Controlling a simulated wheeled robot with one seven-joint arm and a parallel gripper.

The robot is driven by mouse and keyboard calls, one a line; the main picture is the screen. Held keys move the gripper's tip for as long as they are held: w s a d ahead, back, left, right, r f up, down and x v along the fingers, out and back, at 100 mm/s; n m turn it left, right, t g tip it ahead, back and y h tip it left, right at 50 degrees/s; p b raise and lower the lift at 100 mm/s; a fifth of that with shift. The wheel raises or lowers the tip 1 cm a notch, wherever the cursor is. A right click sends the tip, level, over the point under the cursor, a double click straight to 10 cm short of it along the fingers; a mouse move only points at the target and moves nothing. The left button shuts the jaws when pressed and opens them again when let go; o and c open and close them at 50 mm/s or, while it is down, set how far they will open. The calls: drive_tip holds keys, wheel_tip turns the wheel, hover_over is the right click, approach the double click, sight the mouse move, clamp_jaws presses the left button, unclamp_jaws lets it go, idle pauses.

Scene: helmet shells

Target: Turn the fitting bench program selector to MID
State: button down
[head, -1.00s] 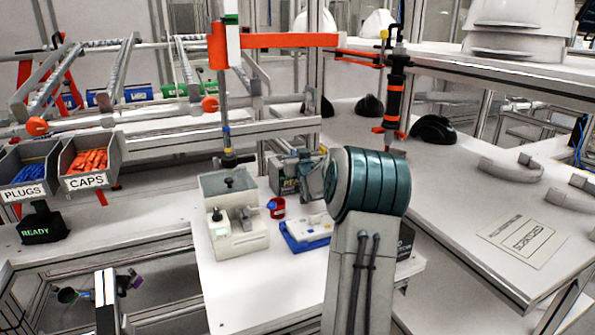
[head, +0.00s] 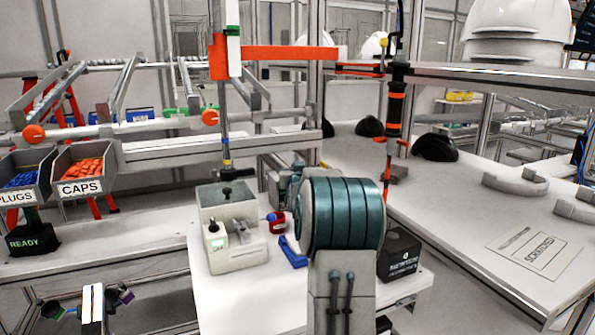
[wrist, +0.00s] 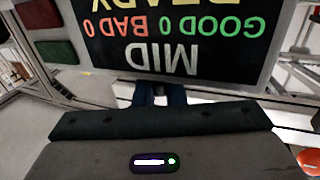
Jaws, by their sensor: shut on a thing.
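The bench display (wrist: 180,62) fills the top of the wrist view, upside down. It reads MID in white, GOOD 0 in green and BAD 0 in red, with a yellow line partly cut off that looks like READY. My gripper (wrist: 163,95) shows only as two dark fingertips just below the display's edge, beyond my wrist housing. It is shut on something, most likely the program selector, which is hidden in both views. In the head view, my teal arm joint covers the gripper and most of the panel area behind the fitting bench top (head: 225,302).
A pale press-like fixture (head: 238,255) stands on the bench left of my arm. A red cup-like item (head: 277,222) and a blue fixture (head: 292,252) lie close beside the arm. A dark box (head: 399,255) is right of it.

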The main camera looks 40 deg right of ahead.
drive_tip(key=c, duration=1.5)
unclamp_jaws()
wheel_tip(320, 180, up, 5)
drive_tip(key=shift+f, duration=0.2)
drive_tip(key=s+d+r+p, duration=0.1)
drive_tip(key=s+d+r, duration=0.4)
drive_tip(key=s, duration=0.5)
drive_tip(key=shift+s+d+r, duration=0.15)
drive_tip(key=shift+d+r, duration=0.1)
drive_tip(key=shift+r, duration=0.55)
